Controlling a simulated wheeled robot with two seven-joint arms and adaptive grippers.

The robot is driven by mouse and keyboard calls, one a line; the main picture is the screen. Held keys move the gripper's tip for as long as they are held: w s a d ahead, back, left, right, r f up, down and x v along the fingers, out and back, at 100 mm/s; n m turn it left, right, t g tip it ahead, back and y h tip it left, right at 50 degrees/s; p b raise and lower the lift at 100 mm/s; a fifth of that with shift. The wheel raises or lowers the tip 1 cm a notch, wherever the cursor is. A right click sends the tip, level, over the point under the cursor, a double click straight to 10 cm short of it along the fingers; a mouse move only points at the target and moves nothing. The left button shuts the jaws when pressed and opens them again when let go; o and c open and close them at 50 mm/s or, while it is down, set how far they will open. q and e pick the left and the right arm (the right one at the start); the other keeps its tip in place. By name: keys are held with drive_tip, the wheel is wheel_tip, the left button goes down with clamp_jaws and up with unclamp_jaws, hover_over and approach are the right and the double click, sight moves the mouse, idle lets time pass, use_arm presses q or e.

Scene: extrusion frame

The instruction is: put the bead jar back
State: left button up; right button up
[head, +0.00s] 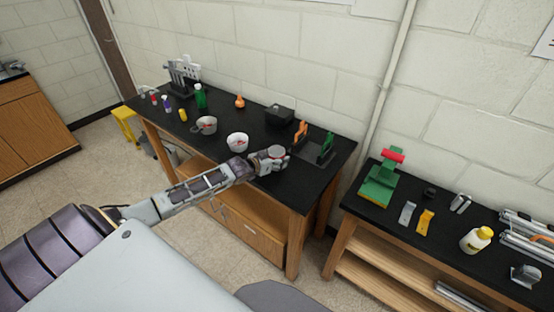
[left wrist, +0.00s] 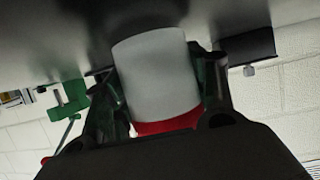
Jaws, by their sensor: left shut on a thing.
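My left gripper (head: 274,161) is over the front right part of the black bench. It is shut on a pale grey-white jar (head: 276,152), which I take to be the bead jar. In the left wrist view the jar (left wrist: 155,75) is a plain pale cylinder with a red band at its lower end in the picture. The fingers (left wrist: 162,95) sit on both sides of it. The jar is at or close above the bench top; I cannot tell whether it touches. My right gripper is not in view.
A dark tray (head: 314,152) with orange and green uprights is to the right. A black box (head: 278,114) is behind. Bare bench lies in front of the cups.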

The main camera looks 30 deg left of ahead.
use_arm(q)
drive_tip(key=shift+f, duration=0.2)
drive_tip(key=o, duration=1)
drive_tip(key=shift+v, duration=6)
